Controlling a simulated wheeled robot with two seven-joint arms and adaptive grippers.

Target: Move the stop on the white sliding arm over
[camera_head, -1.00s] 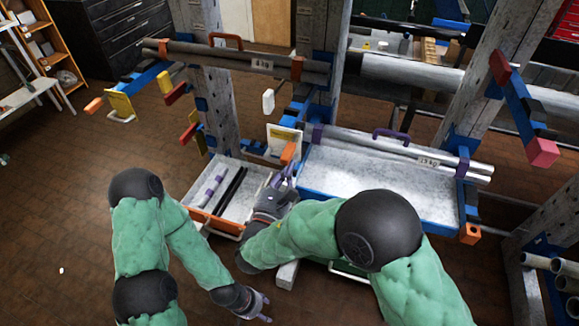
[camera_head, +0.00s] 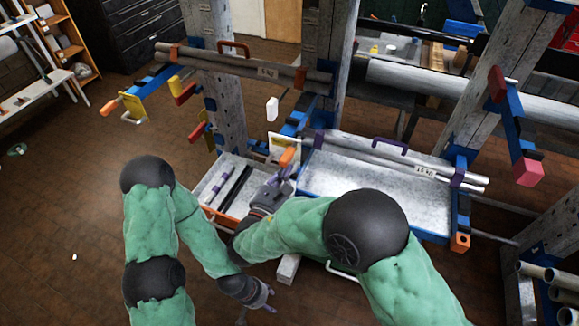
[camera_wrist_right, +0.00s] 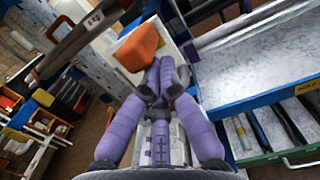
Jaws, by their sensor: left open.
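The orange stop (camera_head: 287,157) is on a white plate-like arm (camera_head: 281,146) that juts from the rack's middle post. In the right wrist view the orange stop (camera_wrist_right: 138,46) is just beyond my fingertips, with the white arm (camera_wrist_right: 172,42) behind it. My right gripper (camera_head: 285,174) is below the stop. Its purple fingers (camera_wrist_right: 158,72) come together at the tips, and I see nothing between them. Whether they touch the stop is unclear. My left gripper (camera_head: 268,296) is open and empty, low over the floor, away from the rack.
A tray (camera_head: 214,201) with purple and black rods lies left of my right gripper. A blue-edged tray (camera_head: 377,190) is on the right, with pipes (camera_head: 405,164) along its back. A white block (camera_head: 272,108) hangs above the stop. Floor (camera_head: 60,220) on the left is mostly clear.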

